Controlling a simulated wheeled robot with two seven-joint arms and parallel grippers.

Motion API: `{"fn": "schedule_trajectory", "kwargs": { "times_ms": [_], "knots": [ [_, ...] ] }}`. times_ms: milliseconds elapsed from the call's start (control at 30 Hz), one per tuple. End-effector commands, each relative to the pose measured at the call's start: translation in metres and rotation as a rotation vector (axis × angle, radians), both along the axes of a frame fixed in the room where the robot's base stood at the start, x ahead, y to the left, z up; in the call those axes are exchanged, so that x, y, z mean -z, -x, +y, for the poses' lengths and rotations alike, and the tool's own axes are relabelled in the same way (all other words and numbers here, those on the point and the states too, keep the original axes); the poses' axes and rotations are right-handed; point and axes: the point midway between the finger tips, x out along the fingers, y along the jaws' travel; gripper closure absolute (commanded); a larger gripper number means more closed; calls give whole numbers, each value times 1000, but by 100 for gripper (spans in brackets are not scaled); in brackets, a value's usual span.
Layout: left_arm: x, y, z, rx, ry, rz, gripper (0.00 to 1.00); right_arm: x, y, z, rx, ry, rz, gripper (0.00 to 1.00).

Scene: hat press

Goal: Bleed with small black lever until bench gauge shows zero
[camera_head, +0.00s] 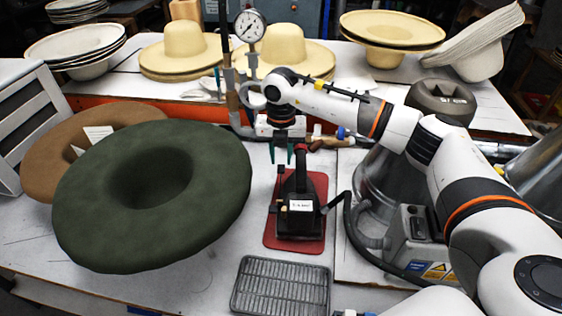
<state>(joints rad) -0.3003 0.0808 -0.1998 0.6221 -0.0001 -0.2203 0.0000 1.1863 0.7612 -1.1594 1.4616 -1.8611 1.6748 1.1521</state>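The round white bench gauge (249,26) stands on a post at the back; its needle is too small to read. A black device with a white label (300,205) stands on a red mat (311,241) in the middle of the bench. A thin black lever (336,202) sticks out at its right, and a small upright black part (281,176) stands at its left; I cannot tell which is the small lever. My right gripper (281,153) points down just above and behind the device. Its teal-tipped fingers are apart, with nothing seen between them. My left gripper is not in view.
A large dark green felt hat (190,210) and a brown one (50,150) fill the left. A grey slotted tray (281,287) lies in front of the device. Straw hats (187,43) line the back. A grey control box (410,240) stands at the right.

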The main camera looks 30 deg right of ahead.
Motion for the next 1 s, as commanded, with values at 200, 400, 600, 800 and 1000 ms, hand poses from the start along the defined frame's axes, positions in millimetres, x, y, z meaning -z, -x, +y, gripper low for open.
{"fn": "schedule_trajectory", "kwargs": {
  "times_ms": [200,400,600,800,1000],
  "knots": [
    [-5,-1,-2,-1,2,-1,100,28,0,0,1,0,1,72],
    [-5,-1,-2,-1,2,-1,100,35,0,0,1,-1,-1,72],
    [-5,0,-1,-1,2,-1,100,35,0,0,1,-1,-1,73],
    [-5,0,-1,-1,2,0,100,34,0,0,1,-1,-1,100],
    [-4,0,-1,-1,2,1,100,33,0,0,-1,7,-11,100]
  ]
}}
